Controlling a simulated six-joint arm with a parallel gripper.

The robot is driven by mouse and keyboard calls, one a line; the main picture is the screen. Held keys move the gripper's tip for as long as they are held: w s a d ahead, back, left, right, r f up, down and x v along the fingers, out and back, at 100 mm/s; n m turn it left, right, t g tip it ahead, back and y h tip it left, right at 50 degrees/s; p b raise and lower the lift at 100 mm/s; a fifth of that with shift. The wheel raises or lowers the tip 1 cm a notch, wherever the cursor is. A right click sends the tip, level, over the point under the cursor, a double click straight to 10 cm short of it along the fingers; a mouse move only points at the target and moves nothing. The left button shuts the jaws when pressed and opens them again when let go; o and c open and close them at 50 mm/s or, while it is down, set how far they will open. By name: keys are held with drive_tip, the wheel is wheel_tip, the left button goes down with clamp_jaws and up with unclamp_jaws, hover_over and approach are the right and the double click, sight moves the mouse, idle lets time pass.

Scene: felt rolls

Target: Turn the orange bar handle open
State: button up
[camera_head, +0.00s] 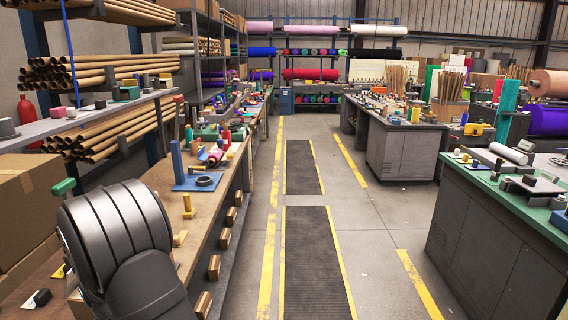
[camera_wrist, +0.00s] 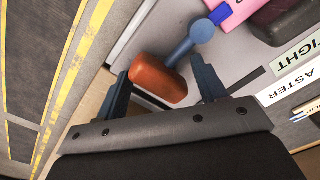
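The orange bar handle (camera_wrist: 158,82) is a rounded orange-brown block in the middle of the wrist view. It joins a blue round knuckle (camera_wrist: 201,32) by a short blue stem. My gripper (camera_wrist: 160,67) is open, with one dark finger to the left of the bar and the other to its right. The left finger is close to the bar; I cannot tell if it touches. A gap shows between the bar and the right finger. In the head view I cannot make out the handle or my gripper; my dark arm link fills the lower left.
White labels (camera_wrist: 293,84) reading "IGHT" and "ASTER" lie right of the handle, near a pink piece (camera_wrist: 236,11). In the head view, a cluttered workbench (camera_head: 152,180) runs along the left, a green-topped cabinet (camera_head: 488,240) stands right, and the aisle between is clear.

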drive_tip(key=c, duration=1)
drive_tip(key=shift+c, duration=0.3)
drive_tip(key=n, duration=0.4)
drive_tip(key=shift+d, duration=0.1)
drive_tip(key=o, duration=1)
drive_tip(key=shift+d+n, duration=0.1)
drive_tip(key=shift+n, duration=0.3)
drive_tip(key=shift+o, duration=0.2)
drive_tip(key=shift+r, duration=0.2)
drive_tip(key=shift+a+r, duration=0.2)
drive_tip(key=shift+r, duration=2.1)
